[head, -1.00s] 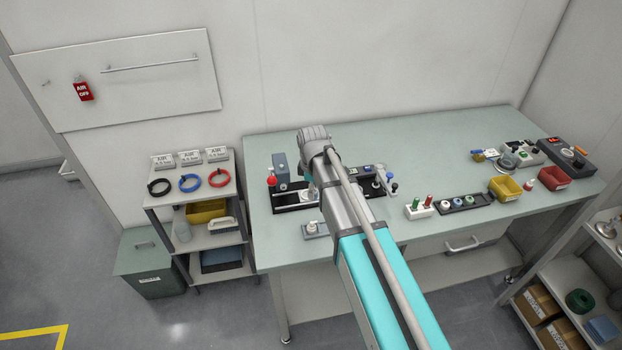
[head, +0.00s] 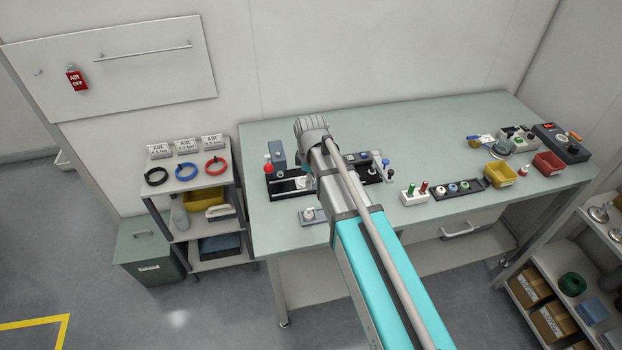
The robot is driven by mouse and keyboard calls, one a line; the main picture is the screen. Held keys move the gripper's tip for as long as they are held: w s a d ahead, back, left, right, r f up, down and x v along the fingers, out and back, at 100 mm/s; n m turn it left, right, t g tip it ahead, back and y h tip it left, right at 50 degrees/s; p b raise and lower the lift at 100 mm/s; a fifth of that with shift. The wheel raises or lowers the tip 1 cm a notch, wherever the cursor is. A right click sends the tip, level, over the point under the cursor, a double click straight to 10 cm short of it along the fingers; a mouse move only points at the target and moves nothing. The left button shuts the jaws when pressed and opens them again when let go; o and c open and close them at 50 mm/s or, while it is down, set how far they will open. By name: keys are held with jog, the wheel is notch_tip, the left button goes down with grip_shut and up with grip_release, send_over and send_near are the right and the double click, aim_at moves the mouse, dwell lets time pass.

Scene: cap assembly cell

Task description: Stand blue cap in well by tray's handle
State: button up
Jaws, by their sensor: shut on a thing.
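My arm reaches over the bench and its links hide my gripper, so I cannot see the jaws or what is in them. A dark tray (head: 488,184) lies right of my arm on the bench and holds several small round pieces, at least one greenish. At this size I cannot tell its handle or which well is beside it. I cannot pick out the blue cap with certainty. A black fixture (head: 284,193) lies partly behind my arm, with a red-knobbed lever (head: 268,160) and a grey block (head: 277,153) at its left.
A white block (head: 408,200) with green and red pegs stands left of the tray. Yellow (head: 500,175) and red (head: 549,164) bins stand to its right. A small grey block (head: 312,217) lies near the front edge. The bench's back middle is clear.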

jog(key=w+d+f+b, duration=0.1)
jog(key=d+f+b, duration=0.2)
jog(key=d, duration=0.4)
jog(key=w+d+f+b, duration=0.2)
jog(key=d+f+b, duration=0.1)
jog(key=d, duration=0.4)
jog(key=shift+w+d, duration=0.2)
jog(key=shift+f, duration=0.2)
notch_tip(320, 180, down, 6)
jog(key=b, duration=0.6)
jog(key=shift+f+b, duration=0.25)
jog(key=shift+b, duration=0.15)
jog(key=shift+f+b, duration=0.7)
dwell(1.3)
jog(key=o, duration=0.8)
jog(key=shift+c, duration=0.2)
